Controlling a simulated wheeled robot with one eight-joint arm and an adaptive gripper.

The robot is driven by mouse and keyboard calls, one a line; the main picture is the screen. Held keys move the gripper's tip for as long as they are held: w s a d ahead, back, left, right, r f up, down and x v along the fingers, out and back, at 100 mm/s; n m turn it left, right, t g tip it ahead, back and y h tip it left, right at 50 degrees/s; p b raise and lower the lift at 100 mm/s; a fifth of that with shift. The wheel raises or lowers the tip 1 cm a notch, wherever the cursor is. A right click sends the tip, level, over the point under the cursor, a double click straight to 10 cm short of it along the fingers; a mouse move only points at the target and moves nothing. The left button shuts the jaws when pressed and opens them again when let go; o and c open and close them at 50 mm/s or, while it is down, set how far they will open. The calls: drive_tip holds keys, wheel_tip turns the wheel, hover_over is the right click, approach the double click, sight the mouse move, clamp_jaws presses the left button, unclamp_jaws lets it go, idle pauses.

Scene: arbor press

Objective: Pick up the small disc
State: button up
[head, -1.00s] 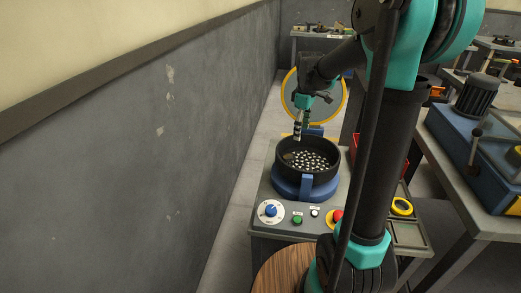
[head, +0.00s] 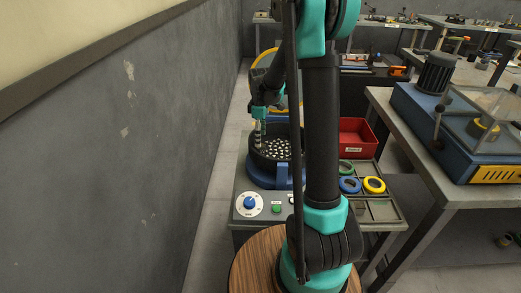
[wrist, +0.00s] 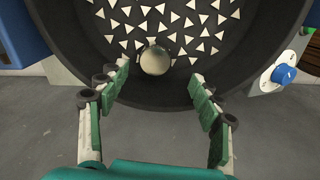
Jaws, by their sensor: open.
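The small disc (wrist: 155,60) is round, smooth and dull beige-grey. In the wrist view it lies in the black bowl (wrist: 60,50) near the wall closest to my gripper. My gripper (wrist: 159,78) is open, with one green-padded finger to the left of the disc and one to the right. The fingertips are apart from the disc, and nothing is held. In the head view my gripper (head: 258,147) reaches into the left side of the bowl, and I cannot make out the disc there.
Many white triangles (wrist: 170,20) cover the bowl floor around the disc. The bowl stands on a blue base (head: 262,177) behind a panel with a blue knob (head: 250,203). A red bin (head: 356,135) and coloured rings (head: 373,185) are to the right. A grey wall is at left.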

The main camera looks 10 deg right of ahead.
sight(261, 149)
drive_tip(key=shift+w+d+f, duration=0.1)
drive_tip(key=shift+w+f, duration=0.05)
drive_tip(key=shift+f, duration=1.2)
drive_tip(key=shift+w+d+f, duration=0.1)
drive_tip(key=shift+w+f, duration=0.05)
drive_tip(key=shift+f, duration=1.15)
drive_tip(key=c, duration=1.3)
